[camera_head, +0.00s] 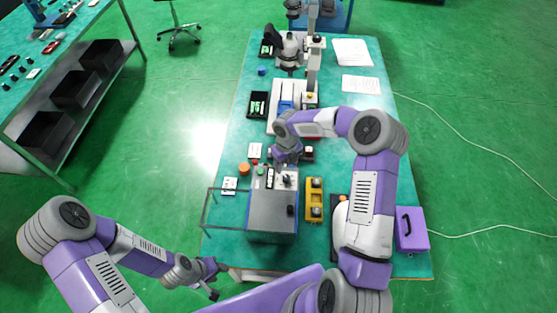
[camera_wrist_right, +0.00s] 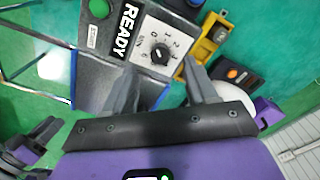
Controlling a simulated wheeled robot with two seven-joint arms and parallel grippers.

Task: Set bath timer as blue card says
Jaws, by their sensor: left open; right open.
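The timer dial (camera_wrist_right: 160,55) is a black knob on a white plate with numbers and "MIN", beside a "READY" label (camera_wrist_right: 124,30). It sits on the grey bath box (camera_head: 272,212); where its pointer stands is too small to read for certain. My right gripper (camera_head: 286,162) is over the box's far end. In the right wrist view its open fingers (camera_wrist_right: 163,82) are spread below the knob, empty. My left gripper (camera_head: 214,278) is open and empty off the table's near left corner. I cannot make out a blue card; small white cards (camera_head: 229,185) lie left of the box.
A green button (camera_wrist_right: 99,8) is close to the dial. A yellow holder (camera_head: 314,200) stands right of the box, a wire frame (camera_head: 206,210) left of it. An orange round piece (camera_head: 244,169) lies nearby. A purple case (camera_head: 411,229) is at the right edge. A microscope (camera_head: 290,50) stands far back.

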